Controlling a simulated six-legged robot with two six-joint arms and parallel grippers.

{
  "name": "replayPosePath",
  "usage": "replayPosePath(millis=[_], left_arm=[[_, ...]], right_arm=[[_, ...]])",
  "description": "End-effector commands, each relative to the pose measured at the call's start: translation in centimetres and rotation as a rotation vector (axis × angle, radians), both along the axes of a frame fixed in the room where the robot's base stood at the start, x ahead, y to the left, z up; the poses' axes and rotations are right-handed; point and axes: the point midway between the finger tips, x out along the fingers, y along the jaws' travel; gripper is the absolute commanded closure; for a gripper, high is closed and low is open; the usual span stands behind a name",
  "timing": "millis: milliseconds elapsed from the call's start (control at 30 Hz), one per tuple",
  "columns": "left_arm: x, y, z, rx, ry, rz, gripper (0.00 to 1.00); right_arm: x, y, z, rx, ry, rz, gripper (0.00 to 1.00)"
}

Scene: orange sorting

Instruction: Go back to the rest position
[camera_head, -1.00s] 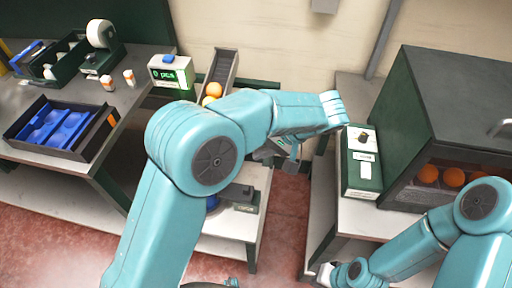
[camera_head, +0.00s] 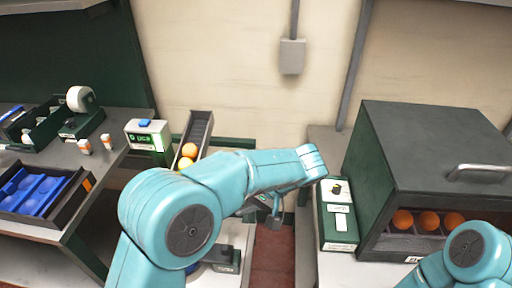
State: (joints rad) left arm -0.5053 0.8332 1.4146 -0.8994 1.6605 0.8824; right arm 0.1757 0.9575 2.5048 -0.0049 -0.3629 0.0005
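My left arm is teal and reaches across the middle of the head view. My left gripper (camera_head: 274,212) is small and dark, partly hidden by the arm, above the gap between the benches; I cannot tell whether its fingers are apart, and no orange shows in it. My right arm shows only at the lower right corner, and its gripper is out of the picture. Oranges (camera_head: 188,152) lie in a narrow sloped chute (camera_head: 203,128) behind the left arm. Several more oranges (camera_head: 428,221) sit inside the dark green cabinet (camera_head: 418,150) on the right.
A counter box with a green display (camera_head: 147,135) stands left of the chute. A black tray with blue inserts (camera_head: 75,205) is on the left bench. A green-and-white control box (camera_head: 338,228) stands beside the cabinet. A grey box (camera_head: 292,56) hangs on the wall.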

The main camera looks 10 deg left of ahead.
Motion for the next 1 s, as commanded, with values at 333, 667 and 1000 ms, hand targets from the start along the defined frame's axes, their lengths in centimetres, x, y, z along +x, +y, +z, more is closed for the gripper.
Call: replayPosePath(millis=[333, 667, 1000], left_arm=[[-2.9, 0.4, -11.4, -0.296, 0.222, -0.11, 0.55], [-15.4, -2.9, -27.2, -1.053, 0.224, -0.051, 0.55], [-20.2, -0.6, -29.6, -1.13, -0.074, 0.096, 0.55]], right_arm=[[0.0, 0.0, 0.0, 0.0, 0.0, 0.0, 1.0], [0.0, 0.0, 0.0, 0.0, 0.0, 0.0, 1.0], [0.0, 0.0, 0.0, 0.0, 0.0, 0.0, 1.0]])
